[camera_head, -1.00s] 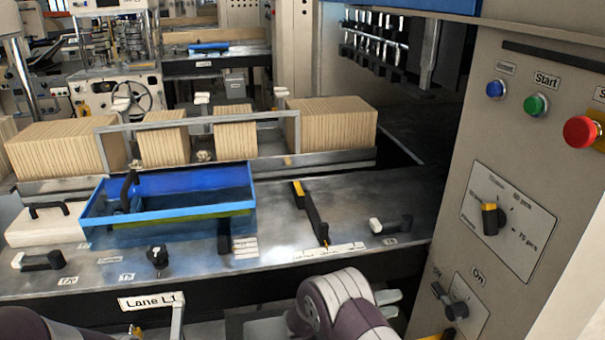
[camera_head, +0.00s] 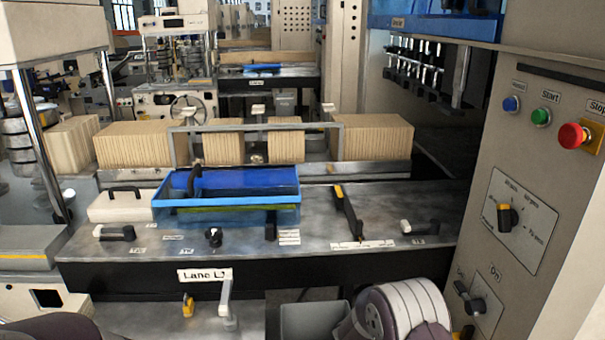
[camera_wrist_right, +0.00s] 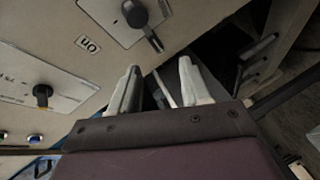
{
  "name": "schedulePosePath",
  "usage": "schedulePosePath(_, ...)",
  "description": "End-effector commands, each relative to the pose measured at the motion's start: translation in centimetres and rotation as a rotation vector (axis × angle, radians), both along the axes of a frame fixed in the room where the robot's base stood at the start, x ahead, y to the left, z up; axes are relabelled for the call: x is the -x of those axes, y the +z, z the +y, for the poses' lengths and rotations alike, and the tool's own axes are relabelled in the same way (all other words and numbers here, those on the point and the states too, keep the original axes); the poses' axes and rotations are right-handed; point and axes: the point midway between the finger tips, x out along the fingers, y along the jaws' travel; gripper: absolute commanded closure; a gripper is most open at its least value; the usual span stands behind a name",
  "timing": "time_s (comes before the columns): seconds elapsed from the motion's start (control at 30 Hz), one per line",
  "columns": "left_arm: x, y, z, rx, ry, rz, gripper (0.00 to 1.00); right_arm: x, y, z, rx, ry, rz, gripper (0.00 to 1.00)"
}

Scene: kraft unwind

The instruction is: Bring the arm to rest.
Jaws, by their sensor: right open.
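My right gripper (camera_wrist_right: 158,90) shows in the right wrist view with its two pale fingers apart and nothing between them. It is near the beige control panel, whose On knob (camera_wrist_right: 135,14) is beyond the fingers. In the head view my right arm (camera_head: 400,312) shows at the bottom, right of centre, with its gripper hidden or out of frame. Only a dark edge of my left arm shows at the bottom left, and my left gripper is not seen.
The panel (camera_head: 520,165) stands at right with a green Start button (camera_head: 541,117), a red Stop button (camera_head: 573,136) and a dial (camera_head: 507,216). The Lane L1 table (camera_head: 340,192) holds a blue tray (camera_head: 228,215). A grey bin (camera_head: 312,320) stands below.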

Motion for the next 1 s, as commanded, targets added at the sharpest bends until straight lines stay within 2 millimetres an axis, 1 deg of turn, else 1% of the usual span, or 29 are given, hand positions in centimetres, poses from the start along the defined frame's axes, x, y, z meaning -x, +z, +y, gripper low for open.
schedulePosePath(0.03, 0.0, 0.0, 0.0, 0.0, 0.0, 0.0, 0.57, -0.7, 0.7, 0.4, -0.063, 0.054, -0.039, 0.53)
schedulePosePath(0.13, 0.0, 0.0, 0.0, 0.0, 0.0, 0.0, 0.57, -1.9, 1.6, 2.1, -0.25, 0.195, -0.109, 0.53)
schedulePosePath(0.2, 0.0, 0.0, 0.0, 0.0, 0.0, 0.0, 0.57, -1.9, 2.2, 3.8, -0.407, 0.288, -0.131, 0.53)
schedulePosePath(0.27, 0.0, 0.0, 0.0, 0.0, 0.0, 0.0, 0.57, -1.1, 2.7, 5.5, -0.56, 0.358, -0.125, 0.53)
schedulePosePath(0.33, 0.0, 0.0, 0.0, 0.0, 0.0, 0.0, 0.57, 1.5, 3.0, 7.8, -0.763, 0.413, -0.071, 0.53)
schedulePosePath(0.37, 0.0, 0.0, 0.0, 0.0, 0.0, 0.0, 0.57, 3.3, 3.0, 8.8, -0.854, 0.421, -0.027, 0.53)
schedulePosePath(0.4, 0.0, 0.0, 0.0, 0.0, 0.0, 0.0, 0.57, 6.4, 2.8, 9.9, -0.972, 0.409, 0.051, 0.53)
schedulePosePath(0.43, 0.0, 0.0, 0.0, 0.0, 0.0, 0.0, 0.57, 9.0, 2.7, 10.4, -1.043, 0.385, 0.113, 0.53)
schedulePosePath(0.47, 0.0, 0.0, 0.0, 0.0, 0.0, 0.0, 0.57, 11.7, 2.4, 10.7, -1.1, 0.349, 0.178, 0.53)
schedulePosePath(0.5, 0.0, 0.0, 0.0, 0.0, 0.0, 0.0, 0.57, 15.1, 2.2, 10.8, -1.154, 0.292, 0.257, 0.53)
schedulePosePath(0.6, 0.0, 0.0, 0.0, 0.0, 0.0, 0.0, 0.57, 21.9, 1.8, 10.2, -1.207, 0.145, 0.408, 0.53)
schedulePosePath(0.63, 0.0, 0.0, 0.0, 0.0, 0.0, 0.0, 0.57, 23.4, 1.8, 9.9, -1.209, 0.108, 0.437, 0.53)
schedulePosePath(0.7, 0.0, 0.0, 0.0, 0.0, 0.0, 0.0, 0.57, 26.0, 1.7, 9.3, -1.207, 0.04, 0.487, 0.53)
schedulePosePath(0.8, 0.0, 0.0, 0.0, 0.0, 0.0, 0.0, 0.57, 27.7, 1.7, 8.8, -1.202, -0.007, 0.518, 0.53)
schedulePosePath(1.0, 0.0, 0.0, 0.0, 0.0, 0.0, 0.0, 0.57, 27.9, 1.7, 8.8, -1.201, -0.013, 0.523, 0.53)
